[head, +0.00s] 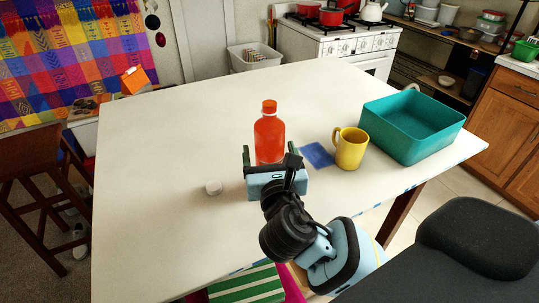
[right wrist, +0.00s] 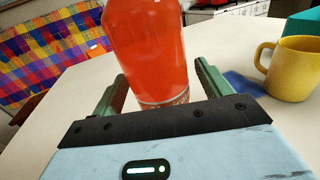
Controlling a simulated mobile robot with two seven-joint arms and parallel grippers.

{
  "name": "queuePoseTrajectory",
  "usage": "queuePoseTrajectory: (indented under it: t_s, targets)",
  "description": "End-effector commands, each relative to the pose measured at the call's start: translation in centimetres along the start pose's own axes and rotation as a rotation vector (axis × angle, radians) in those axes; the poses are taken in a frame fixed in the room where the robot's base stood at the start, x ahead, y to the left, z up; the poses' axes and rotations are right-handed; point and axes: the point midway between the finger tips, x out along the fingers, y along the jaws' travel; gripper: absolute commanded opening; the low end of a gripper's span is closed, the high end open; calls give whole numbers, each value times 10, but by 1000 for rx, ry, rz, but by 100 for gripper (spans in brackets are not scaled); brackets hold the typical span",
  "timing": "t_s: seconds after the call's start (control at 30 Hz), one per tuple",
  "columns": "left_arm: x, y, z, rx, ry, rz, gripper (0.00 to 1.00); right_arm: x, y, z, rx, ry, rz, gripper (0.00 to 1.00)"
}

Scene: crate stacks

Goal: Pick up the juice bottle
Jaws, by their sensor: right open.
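The juice bottle (head: 269,136) is orange-red with an orange cap and stands upright on the white table (head: 170,130). In the right wrist view the bottle (right wrist: 150,45) fills the upper middle, its cap out of frame. My right gripper (head: 269,158) is open at the near side of the bottle. In the right wrist view its two green fingers (right wrist: 160,88) point to either side of the bottle's lower part, with visible gaps. I cannot tell how far the fingers reach along the bottle. My left gripper is not in view.
A yellow mug (head: 351,149) and a blue cloth (head: 318,155) are right of the bottle. A teal crate (head: 412,125) stands at the table's right end. The table's left and back are clear.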

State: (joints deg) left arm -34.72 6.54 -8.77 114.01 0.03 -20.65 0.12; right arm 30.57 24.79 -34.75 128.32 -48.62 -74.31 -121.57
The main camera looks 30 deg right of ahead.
Motion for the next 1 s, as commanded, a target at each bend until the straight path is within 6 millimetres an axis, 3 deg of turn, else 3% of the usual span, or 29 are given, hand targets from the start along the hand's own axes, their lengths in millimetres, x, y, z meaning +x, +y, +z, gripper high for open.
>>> queuePoseTrajectory:
  t_s: [0.07, 0.53, 0.83, 1.0]
  targets:
    - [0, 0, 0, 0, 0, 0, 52, 0, 0, 0, 0, 0, 0, 77]
    - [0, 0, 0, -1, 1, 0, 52, -1, 0, 0, 0, 1, 1, 17]
    - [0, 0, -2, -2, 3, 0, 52, -1, 0, 3, 2, -3, 1, 17]
    - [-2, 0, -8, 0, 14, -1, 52, 0, 0, 16, 5, -6, 2, 17]
